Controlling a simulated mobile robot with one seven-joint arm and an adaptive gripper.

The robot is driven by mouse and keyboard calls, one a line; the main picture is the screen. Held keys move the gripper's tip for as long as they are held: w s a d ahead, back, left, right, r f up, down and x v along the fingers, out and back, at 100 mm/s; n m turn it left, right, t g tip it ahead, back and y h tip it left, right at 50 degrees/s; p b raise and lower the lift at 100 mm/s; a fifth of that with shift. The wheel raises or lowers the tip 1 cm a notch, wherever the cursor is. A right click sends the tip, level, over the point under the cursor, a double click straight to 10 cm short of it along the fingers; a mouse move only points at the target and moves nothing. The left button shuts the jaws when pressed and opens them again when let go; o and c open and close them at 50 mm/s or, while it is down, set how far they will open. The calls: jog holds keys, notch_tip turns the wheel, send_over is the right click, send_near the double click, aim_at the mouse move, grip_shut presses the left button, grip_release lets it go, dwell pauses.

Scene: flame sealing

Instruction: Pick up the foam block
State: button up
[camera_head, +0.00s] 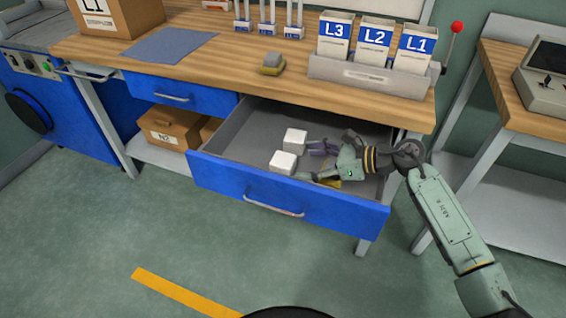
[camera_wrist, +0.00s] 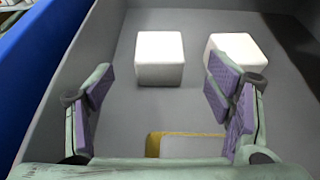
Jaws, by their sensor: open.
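Two white blocks, which look like foam, lie on the floor of the open drawer (camera_head: 240,128). The front block (camera_head: 283,161) is nearer the blue drawer front; it shows as the left one in the wrist view (camera_wrist: 160,58). The rear block (camera_head: 295,139) is the right one in the wrist view (camera_wrist: 238,52). My gripper (camera_head: 312,160) is inside the drawer, to the right of both blocks. Its purple-padded fingers are open and empty in the wrist view (camera_wrist: 162,88). The front block lies ahead of the gap, apart from the fingers; the right finger partly overlaps the rear block in that view.
A yellow-edged flat item (camera_wrist: 154,145) lies in the drawer under my gripper. The drawer walls enclose the blocks, and the tabletop (camera_head: 225,68) overhangs the back. On it are a yellow-grey block (camera_head: 271,63), a blue mat (camera_head: 170,45) and a rack of labelled boxes (camera_head: 372,77).

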aim_at(287, 160)
jog(key=a, duration=0.1)
jog(key=a+p, duration=0.1)
jog(key=w+a+p, duration=0.1)
jog(key=shift+a+f, duration=0.25)
jog(key=shift+a, duration=0.15)
jog(key=shift+w+a+f, duration=0.15)
jog(key=shift+a+f, duration=0.15)
jog(key=c, duration=0.9)
